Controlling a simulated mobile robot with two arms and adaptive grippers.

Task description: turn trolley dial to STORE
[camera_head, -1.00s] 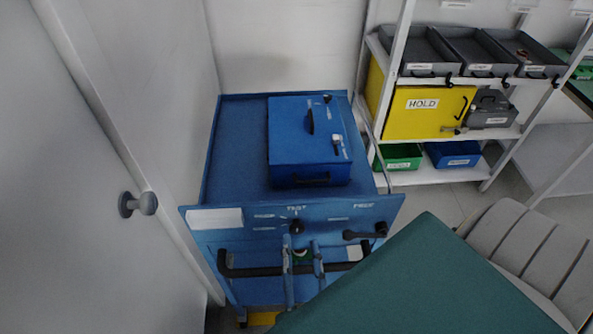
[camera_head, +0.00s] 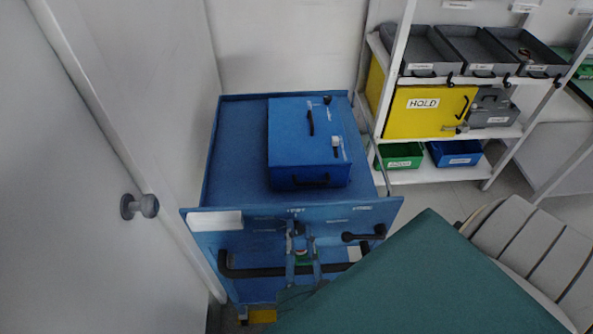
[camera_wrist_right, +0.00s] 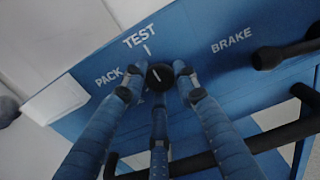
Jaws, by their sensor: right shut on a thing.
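The blue trolley (camera_head: 232,150) has a front panel with a black round dial (camera_head: 297,228). In the wrist view the dial (camera_wrist_right: 160,77) has a white pointer line, tilted slightly left and aimed roughly at the TEST mark. The word PACK is to its left; any STORE label is not readable, and fingers cover part of the panel there. My right gripper (camera_head: 301,239) is at the dial, and its fingertips (camera_wrist_right: 159,78) are shut on it from both sides. My left gripper is not in view.
A BRAKE lever (camera_head: 362,235) sits right of the dial, and a black handle bar (camera_head: 250,271) runs below. A blue box (camera_head: 290,140) stands on the trolley. A door with a grey knob (camera_head: 140,206) is at left. A shelf with a yellow HOLD box (camera_head: 425,115) is at back right.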

